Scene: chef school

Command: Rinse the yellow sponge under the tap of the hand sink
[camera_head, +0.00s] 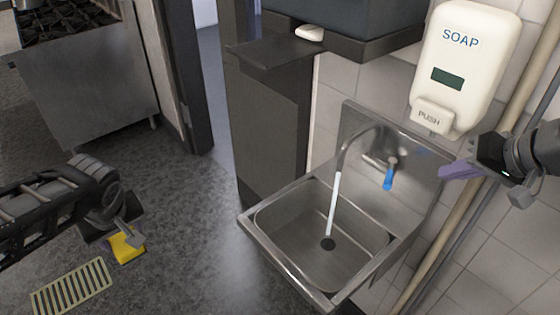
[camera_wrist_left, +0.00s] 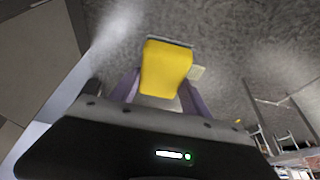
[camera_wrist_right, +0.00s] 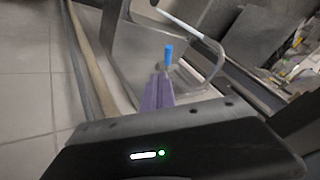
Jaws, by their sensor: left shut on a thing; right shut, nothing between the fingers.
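The yellow sponge (camera_head: 126,248) is held at the lower left in the head view. It fills the space between the purple fingers in the left wrist view (camera_wrist_left: 166,68). My left gripper (camera_head: 122,236) is shut on it, left of the sink and apart from it. The steel hand sink (camera_head: 325,240) is at the centre right, with a curved tap (camera_head: 352,140). A white stream of water (camera_head: 333,205) runs from the tap toward the drain. A blue-handled lever (camera_head: 388,178) is beside the spout. My right gripper (camera_head: 462,170) is shut and empty, right of the lever.
A white soap dispenser (camera_head: 462,65) hangs on the tiled wall above my right gripper. Pipes (camera_head: 440,225) run down the wall right of the sink. A dark shelf (camera_head: 345,45) is behind the sink. A floor grate (camera_head: 72,287) lies at lower left; floor left of the sink is clear.

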